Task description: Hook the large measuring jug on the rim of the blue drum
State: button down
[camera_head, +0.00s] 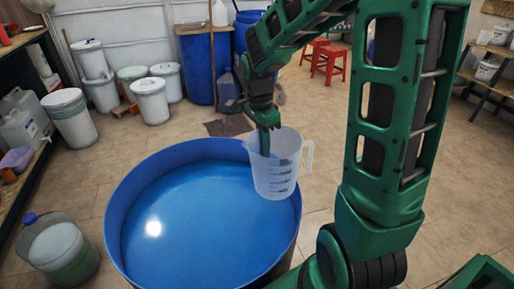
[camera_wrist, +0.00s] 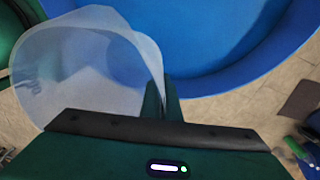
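The large measuring jug (camera_head: 275,176) is translucent with dark scale marks, and its handle points right in the head view. It is nearly upright at the right back rim of the blue drum (camera_head: 122,215). My gripper (camera_head: 265,143) points down at the jug's top. In the wrist view the jug (camera_wrist: 85,70) fills the left side, and its wall runs down between my fingers (camera_wrist: 161,98), which are shut on it. The drum (camera_wrist: 225,45) lies beyond and to the right there. The jug hides part of the rim, so I cannot tell whether they touch.
The drum holds blue liquid (camera_head: 190,225). White lidded buckets (camera_head: 150,100) stand at the back left, with a tall blue barrel (camera_head: 203,65) behind the drum. Red stools (camera_head: 328,62) stand at the back. A capped container (camera_head: 60,250) stands left of the drum.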

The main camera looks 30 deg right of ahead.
notch_tip(320, 180, down, 13)
dwell(2.1)
jog(key=shift+f, duration=0.1)
dwell(0.5)
jog(key=c, duration=1.9)
grip_release()
jog(key=shift+c, duration=0.2)
notch_tip(320, 180, up, 11)
jog(key=w, duration=0.1)
jog(key=shift+a+f, duration=0.2)
jog(key=shift+a, duration=0.1)
